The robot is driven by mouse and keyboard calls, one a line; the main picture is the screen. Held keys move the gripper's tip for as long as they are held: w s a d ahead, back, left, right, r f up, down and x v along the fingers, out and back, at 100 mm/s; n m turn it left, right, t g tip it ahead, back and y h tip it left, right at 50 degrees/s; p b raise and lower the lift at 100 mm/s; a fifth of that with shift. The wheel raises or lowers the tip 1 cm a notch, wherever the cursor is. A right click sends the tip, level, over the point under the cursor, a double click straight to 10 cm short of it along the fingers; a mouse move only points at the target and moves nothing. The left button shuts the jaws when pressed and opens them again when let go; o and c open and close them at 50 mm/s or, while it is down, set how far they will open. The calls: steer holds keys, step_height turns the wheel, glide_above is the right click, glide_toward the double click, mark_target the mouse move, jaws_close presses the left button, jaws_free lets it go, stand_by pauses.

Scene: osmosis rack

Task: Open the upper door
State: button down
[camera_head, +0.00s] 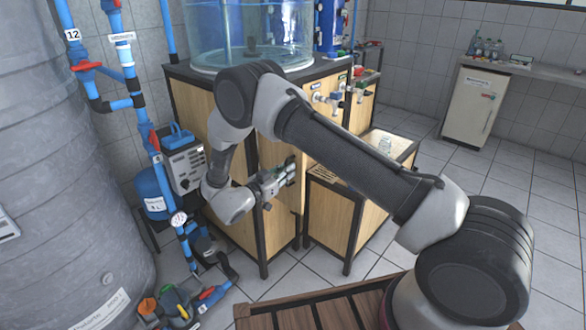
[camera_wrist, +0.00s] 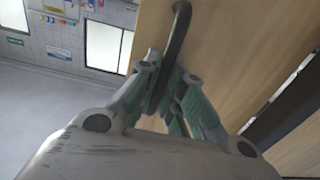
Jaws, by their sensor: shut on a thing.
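The upper door is a light wooden panel (camera_wrist: 235,45) that fills the upper right of the wrist view. It carries a dark bar handle (camera_wrist: 180,28). My gripper (camera_wrist: 165,88) has its green-padded fingers closed around the lower part of this handle. In the head view my gripper (camera_head: 278,182) is at the front of the wooden rack, against the handle, and my arm hides much of the panel around it. How far the door stands from its frame is hard to tell.
A clear tank (camera_head: 250,40) stands on the rack top (camera_head: 190,72). Blue pipes (camera_head: 158,160) and a large grey tank (camera_head: 55,190) are at the left. A lower wooden unit (camera_head: 330,212) stands right of the door. Tiled floor (camera_head: 470,210) is free at the right.

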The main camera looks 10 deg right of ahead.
steer(key=shift+s+a, duration=0.25)
steer(key=shift+a, duration=0.5)
steer(key=shift+s+a, duration=0.25)
steer(key=shift+a, duration=0.5)
steer(key=c, duration=1.5)
jaws_free()
steer(key=v, duration=1.2)
